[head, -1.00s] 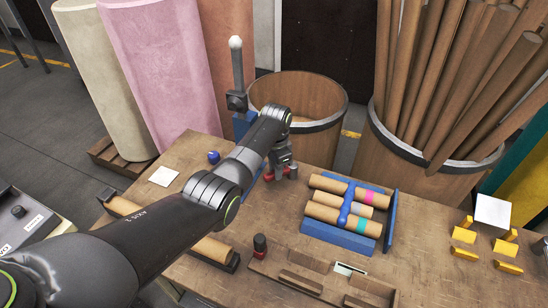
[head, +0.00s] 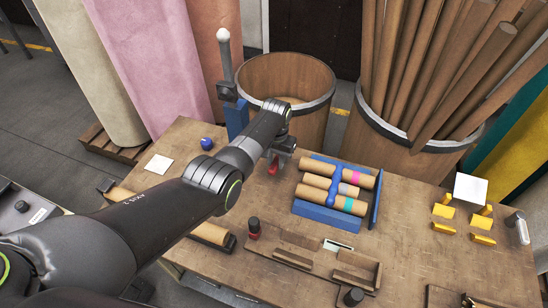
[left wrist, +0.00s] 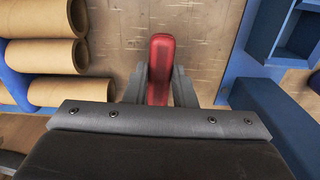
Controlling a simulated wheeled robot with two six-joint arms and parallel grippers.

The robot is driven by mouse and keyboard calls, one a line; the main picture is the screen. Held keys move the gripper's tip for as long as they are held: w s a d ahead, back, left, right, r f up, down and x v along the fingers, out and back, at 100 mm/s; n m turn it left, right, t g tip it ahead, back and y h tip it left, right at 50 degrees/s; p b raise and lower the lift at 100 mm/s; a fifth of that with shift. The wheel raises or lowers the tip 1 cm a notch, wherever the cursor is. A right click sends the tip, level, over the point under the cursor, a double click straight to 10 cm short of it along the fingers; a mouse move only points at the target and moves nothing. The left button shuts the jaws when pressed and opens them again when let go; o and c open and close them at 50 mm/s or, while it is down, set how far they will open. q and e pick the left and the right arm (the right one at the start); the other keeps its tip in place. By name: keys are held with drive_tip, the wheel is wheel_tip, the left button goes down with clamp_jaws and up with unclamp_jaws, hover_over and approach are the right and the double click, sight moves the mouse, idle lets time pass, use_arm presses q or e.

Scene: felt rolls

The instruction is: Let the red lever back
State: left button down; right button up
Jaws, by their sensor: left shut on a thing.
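The red lever (head: 273,167) stands near the back of the wooden table, left of the blue rack with rolls. Its red handle (left wrist: 160,62) shows from above in the left wrist view. My left gripper (head: 275,163) reaches over the table and is shut on the red lever. In the left wrist view its two grey fingers (left wrist: 160,80) lie one on each side of the handle. The lever's base is mostly hidden by the gripper and arm. My right gripper is not in view.
A blue rack (head: 325,218) holding tan rolls stands right of the gripper. Behind the lever are a blue post (head: 236,118) with a white-topped grey rod (head: 224,60) and a wooden barrel (head: 285,75). A blue ball (head: 207,143) lies to the left. Yellow blocks (head: 444,212) stand at right.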

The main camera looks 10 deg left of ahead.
sight(276, 162)
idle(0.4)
use_arm(q)
drive_tip(key=c, duration=1.2)
unclamp_jaws()
drive_tip(key=shift+r, duration=0.6)
wheel_tip(276, 162, up, 16)
drive_tip(key=shift+r+b, duration=0.15)
drive_tip(key=shift+b, duration=0.2)
